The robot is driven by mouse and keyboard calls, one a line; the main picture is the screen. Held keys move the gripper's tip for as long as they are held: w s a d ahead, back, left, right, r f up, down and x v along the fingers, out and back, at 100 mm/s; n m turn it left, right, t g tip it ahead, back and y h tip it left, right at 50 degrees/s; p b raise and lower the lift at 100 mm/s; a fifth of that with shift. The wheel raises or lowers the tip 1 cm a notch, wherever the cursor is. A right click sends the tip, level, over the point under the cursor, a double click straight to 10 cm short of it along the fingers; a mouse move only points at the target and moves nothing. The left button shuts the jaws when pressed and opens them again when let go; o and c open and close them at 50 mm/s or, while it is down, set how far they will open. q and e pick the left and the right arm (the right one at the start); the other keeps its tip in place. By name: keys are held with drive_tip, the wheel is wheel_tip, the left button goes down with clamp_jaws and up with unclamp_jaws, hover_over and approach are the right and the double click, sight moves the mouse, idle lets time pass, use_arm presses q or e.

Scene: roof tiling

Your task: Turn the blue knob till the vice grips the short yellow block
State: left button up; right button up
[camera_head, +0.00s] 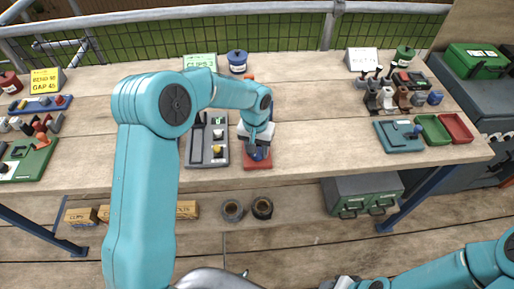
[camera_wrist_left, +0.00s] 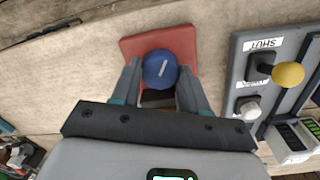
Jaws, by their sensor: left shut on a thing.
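The blue knob (camera_wrist_left: 160,68) is round with a pale line on top, and it sits over a red base plate (camera_wrist_left: 187,40) in the left wrist view. My left gripper (camera_wrist_left: 161,78) has a finger on each side of the knob and is shut on it. In the head view the gripper (camera_head: 258,143) is over the knob (camera_head: 258,154) and the red base (camera_head: 258,166).
A grey panel (camera_wrist_left: 244,75) with a yellow ball handle (camera_wrist_left: 288,74) and a "SHUT" label stands close to the right of the red base. A blue pot (camera_head: 237,62) stands behind. Green and red trays (camera_head: 456,128) lie at the right.

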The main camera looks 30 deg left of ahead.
use_arm(q)
drive_tip(key=o, duration=1.1)
drive_tip(key=shift+c, duration=0.2)
wheel_tip(320, 180, up, 16)
drive_tip(key=shift+a+r+b, duration=0.2)
drive_tip(key=shift+a+b, duration=0.1)
drive_tip(key=shift+b, duration=0.05)
